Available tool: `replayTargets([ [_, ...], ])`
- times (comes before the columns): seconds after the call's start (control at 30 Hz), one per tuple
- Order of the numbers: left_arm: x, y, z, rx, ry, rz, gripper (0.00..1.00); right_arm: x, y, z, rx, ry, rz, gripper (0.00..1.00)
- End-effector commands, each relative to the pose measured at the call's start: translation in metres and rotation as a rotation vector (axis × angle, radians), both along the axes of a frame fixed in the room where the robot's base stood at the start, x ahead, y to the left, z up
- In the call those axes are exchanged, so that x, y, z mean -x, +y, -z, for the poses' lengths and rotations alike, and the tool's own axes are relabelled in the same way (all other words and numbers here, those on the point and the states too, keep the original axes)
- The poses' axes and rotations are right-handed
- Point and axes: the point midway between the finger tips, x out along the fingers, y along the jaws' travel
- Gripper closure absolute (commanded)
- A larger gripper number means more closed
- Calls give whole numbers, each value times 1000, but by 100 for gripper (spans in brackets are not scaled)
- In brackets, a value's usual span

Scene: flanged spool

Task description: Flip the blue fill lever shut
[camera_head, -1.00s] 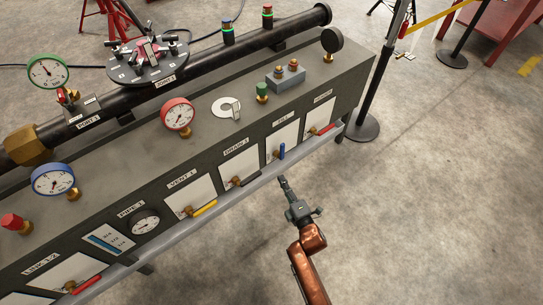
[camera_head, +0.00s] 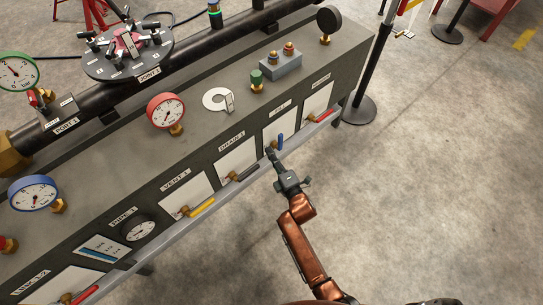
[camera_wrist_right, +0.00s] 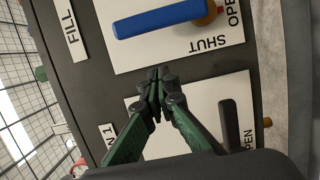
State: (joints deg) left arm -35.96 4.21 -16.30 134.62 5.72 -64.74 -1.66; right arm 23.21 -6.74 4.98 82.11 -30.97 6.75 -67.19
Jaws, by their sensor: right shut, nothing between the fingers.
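The blue fill lever (camera_head: 280,141) stands out from its white plate on the front of the grey console. In the right wrist view the blue lever (camera_wrist_right: 160,19) runs left from a brass valve (camera_wrist_right: 208,12), toward the FILL label (camera_wrist_right: 69,27). The word OPEN is by the valve end and SHUT is below the lever. My right gripper (camera_head: 270,152) is shut and empty, just left of the blue lever in the head view. In the wrist view its fingertips (camera_wrist_right: 158,73) are below the lever, with a visible gap. My left gripper is not in view.
The dark drain lever (camera_head: 245,173) is close on the left, and it also shows in the wrist view (camera_wrist_right: 229,125). A red lever (camera_head: 319,117) is to the right. A grey rail (camera_head: 215,205) runs below the plates.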

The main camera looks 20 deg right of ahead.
Motion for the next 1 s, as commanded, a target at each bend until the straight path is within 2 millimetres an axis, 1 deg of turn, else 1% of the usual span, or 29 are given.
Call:
replayTargets([
  [0.03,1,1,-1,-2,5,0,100,-1,-10,1,6,1,0,100],
  [0.2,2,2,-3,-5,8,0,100,-5,-24,-1,3,0,-7,100],
  [0.4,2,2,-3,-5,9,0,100,-6,-31,0,1,0,-8,100],
  [0.77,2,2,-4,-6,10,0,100,-6,-33,-1,-2,1,-6,100],
  [0.87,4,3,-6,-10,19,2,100,-5,-39,-2,-11,3,0,100],
  [1.0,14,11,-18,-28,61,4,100,-1,-53,-4,-35,11,15,100],
])
